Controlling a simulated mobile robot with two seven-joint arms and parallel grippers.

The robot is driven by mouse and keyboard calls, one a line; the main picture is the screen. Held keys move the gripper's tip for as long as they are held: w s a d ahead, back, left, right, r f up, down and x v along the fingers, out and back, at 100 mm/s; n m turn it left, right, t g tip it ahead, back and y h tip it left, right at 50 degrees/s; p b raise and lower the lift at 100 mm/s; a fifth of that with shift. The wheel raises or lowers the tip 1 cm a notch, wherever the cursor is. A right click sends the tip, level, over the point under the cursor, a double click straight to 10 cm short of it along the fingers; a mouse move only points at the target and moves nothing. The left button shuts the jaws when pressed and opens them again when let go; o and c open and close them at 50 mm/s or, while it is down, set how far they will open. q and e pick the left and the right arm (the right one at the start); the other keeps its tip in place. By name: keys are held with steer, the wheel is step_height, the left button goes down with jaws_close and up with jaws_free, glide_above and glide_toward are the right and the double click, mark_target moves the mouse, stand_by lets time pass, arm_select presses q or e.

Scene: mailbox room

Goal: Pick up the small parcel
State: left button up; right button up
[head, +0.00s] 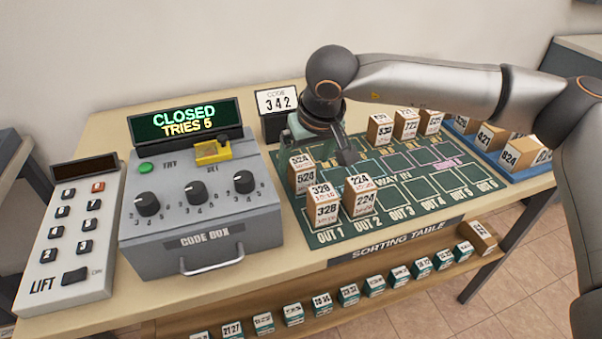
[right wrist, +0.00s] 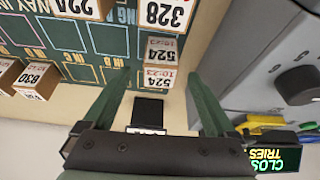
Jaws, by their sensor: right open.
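Several small brown parcels with white number labels stand on the green sorting mat (head: 405,210); which one the task means is not clear. My right gripper (head: 322,150) is above the mat's left end, close to the parcel marked 524 (head: 305,177). In the right wrist view my right gripper (right wrist: 155,100) has its fingers spread, with nothing held between them. Parcel 524 (right wrist: 160,62) lies just beyond the fingertips, roughly between them. Parcels 328 (head: 326,207) and 224 (head: 360,200) stand nearer the front edge. My left gripper is not in view.
The code box (head: 200,220) with knobs stands left of the mat, its display reading CLOSED, TRIES 5. A code sign 342 (head: 279,102) stands behind. A lift panel (head: 72,235) is far left. A blue tray (head: 530,171) with parcels is right. Labelled boxes line a lower shelf (head: 340,270).

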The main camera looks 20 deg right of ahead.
steer(key=shift+w+x, duration=0.2)
steer(key=shift+x, duration=1.35)
steer(key=shift+w+x, duration=0.15)
steer(key=shift+x, duration=1.35)
steer(key=shift+r, duration=0.15)
steer(key=shift+c, duration=0.3)
jaws_close()
steer(key=shift+r, duration=0.1)
